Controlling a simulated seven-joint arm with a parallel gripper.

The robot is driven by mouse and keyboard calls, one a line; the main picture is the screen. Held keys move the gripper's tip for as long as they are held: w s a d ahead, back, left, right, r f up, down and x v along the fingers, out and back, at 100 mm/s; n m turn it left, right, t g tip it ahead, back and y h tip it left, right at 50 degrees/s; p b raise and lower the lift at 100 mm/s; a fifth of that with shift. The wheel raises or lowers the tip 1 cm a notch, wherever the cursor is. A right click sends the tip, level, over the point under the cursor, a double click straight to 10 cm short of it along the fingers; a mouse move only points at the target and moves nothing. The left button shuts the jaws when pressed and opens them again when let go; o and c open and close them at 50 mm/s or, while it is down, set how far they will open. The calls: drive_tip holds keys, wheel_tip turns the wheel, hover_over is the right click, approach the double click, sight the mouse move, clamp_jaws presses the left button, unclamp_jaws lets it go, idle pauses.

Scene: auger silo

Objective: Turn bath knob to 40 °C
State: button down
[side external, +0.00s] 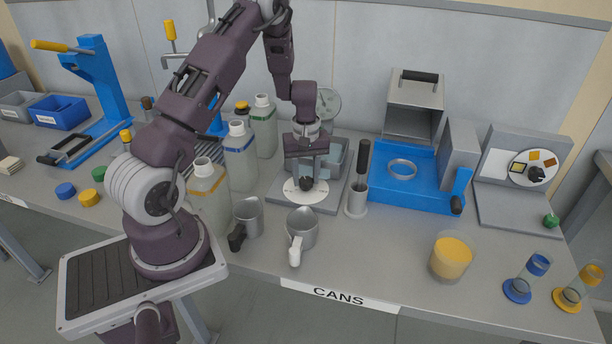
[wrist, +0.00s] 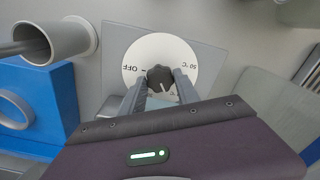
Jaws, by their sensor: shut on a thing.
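The bath knob (wrist: 160,78) is a dark, ridged knob at the middle of a white round dial (wrist: 134,58). In the wrist view the dial shows "OFF" at left and "50 °C" at upper right; other marks are partly covered by my fingers. A pale pointer line shows just below the knob, toward my gripper. My gripper (wrist: 161,90) is shut on the knob, one finger on each side. In the side view my gripper (side external: 306,178) points down at the knob (side external: 306,184) and the white dial (side external: 305,196), in front of the bath.
A metal holder (side external: 356,202) with a dark-handled tool stands just right of the dial. Two metal cans, one (side external: 302,232) with a white handle and one (side external: 249,218) with a black handle, stand in front. A blue tray (side external: 400,190) is further right; bottles (side external: 240,155) stand left.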

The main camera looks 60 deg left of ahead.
sight(306, 180)
drive_tip(key=shift+n, duration=1.5)
drive_tip(key=c, duration=0.9)
unclamp_jaws()
drive_tip(key=shift+r, duration=0.15)
wheel_tip(306, 180, up, 7)
drive_tip(key=shift+f, duration=0.1)
